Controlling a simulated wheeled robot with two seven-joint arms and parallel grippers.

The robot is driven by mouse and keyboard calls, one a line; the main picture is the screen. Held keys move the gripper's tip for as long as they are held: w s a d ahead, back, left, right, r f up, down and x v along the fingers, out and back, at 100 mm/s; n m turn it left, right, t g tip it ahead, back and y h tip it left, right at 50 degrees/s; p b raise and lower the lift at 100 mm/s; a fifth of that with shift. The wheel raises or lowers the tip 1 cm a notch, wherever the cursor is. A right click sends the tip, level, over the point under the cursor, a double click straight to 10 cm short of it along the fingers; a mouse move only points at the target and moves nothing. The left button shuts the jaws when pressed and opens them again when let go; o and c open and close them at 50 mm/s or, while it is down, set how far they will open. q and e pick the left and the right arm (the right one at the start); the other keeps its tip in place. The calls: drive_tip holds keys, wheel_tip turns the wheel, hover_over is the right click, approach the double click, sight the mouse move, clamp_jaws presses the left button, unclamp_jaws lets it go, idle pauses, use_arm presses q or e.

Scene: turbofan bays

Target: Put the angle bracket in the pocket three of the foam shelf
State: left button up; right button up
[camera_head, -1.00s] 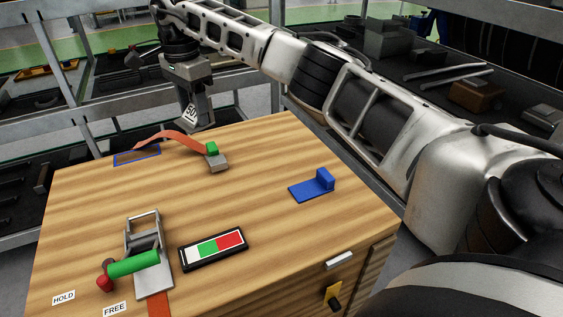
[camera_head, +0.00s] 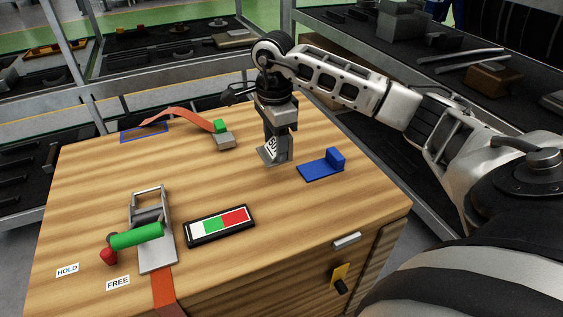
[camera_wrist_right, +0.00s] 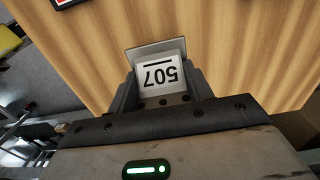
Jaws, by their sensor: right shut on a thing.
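The angle bracket (camera_head: 268,156) is a grey metal piece with a white numbered label. My right gripper (camera_head: 278,142) is shut on it and holds it over the wooden bench top, left of the blue stop block. I cannot tell from the head view whether it touches the wood. In the right wrist view the bracket (camera_wrist_right: 158,75) sits between the fingers with its label reading 507 upside down. Dark shelves with foam-like inserts and parts stand behind the bench (camera_head: 150,38); I cannot make out which pocket is three. My left gripper is not in view.
On the bench are a blue block (camera_head: 322,166), a buckle with orange strap (camera_head: 222,136), a clamp with green handle (camera_head: 136,236) and a white-green-red panel (camera_head: 220,225). Metal shelf posts (camera_head: 60,55) rise behind. Another dark shelf (camera_head: 460,60) lies at right.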

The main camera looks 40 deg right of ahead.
sight(282, 175)
drive_tip(key=shift+s+d+f, duration=0.2)
drive_tip(key=shift+s+f, duration=0.5)
drive_tip(key=shift+f, duration=0.15)
drive_tip(key=shift+s+f, duration=0.1)
drive_tip(key=shift+f, duration=1.5)
drive_tip(key=shift+f+b, duration=0.25)
drive_tip(key=shift+b, duration=0.15)
drive_tip(key=o, duration=1.7)
drive_tip(key=shift+r, duration=0.1)
